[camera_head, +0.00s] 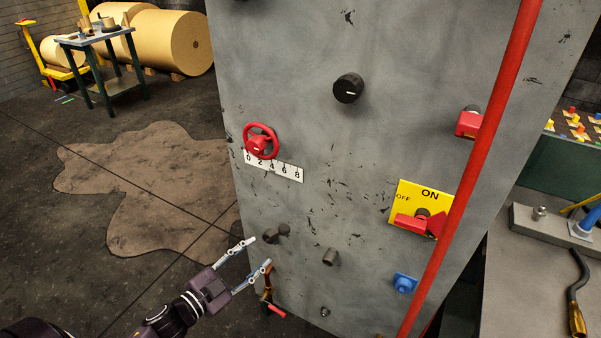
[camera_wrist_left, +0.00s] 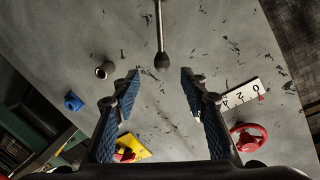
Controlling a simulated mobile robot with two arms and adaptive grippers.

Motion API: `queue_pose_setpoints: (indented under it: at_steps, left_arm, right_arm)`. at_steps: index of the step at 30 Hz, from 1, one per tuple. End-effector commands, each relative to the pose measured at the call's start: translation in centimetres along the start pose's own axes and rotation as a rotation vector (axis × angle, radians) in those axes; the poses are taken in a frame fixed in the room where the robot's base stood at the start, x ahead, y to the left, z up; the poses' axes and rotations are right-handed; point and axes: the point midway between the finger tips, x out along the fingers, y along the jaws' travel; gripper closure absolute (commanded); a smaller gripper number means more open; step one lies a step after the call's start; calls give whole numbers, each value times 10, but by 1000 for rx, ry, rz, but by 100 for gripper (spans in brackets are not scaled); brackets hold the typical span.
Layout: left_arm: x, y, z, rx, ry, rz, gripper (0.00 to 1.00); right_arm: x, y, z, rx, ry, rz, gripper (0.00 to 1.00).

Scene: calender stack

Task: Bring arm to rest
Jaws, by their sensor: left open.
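My left gripper (camera_head: 258,253) comes in from the lower left in the head view. Its two pale fingers are spread, with nothing held between them. It is in front of the lower left part of the grey machine panel (camera_head: 320,140), near a dark knob (camera_head: 278,232). In the left wrist view, the gripper (camera_wrist_left: 160,88) shows its blue-padded fingers apart, with panel surface between them. A rod with a dark rounded end (camera_wrist_left: 161,60) shows between and beyond the fingertips. My right gripper is not in view.
The panel carries a red handwheel (camera_head: 260,141), a number scale (camera_head: 273,167), a black dial (camera_head: 348,88) and a yellow ON/OFF plate (camera_head: 408,190). A red pole (camera_head: 470,165) crosses the right side. Floor at left is open, with a brown patch (camera_head: 150,190).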

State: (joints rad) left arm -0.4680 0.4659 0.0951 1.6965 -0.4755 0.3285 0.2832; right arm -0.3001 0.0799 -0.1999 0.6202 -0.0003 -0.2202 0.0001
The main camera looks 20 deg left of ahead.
Motion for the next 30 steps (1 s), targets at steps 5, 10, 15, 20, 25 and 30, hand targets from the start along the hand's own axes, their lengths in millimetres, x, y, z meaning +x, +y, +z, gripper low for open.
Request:
queue_pose_setpoints:
  at_steps: [5,10,15,20,25,30]
  left_arm:
    - [0,3,6,-8,-14,-1,60]
    - [-9,32,68,-87,-156,-5,60]
    - [-42,105,167,-218,-417,16,60]
    - [-92,190,239,-325,-663,71,60]
    - [-162,290,287,-421,-917,163,60]
    - [-239,379,304,-487,-1142,276,60]
  right_arm:
    - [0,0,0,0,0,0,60]
    - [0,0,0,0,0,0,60]
    - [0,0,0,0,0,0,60]
    - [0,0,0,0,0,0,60]
    - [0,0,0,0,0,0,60]
    - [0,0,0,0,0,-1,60]
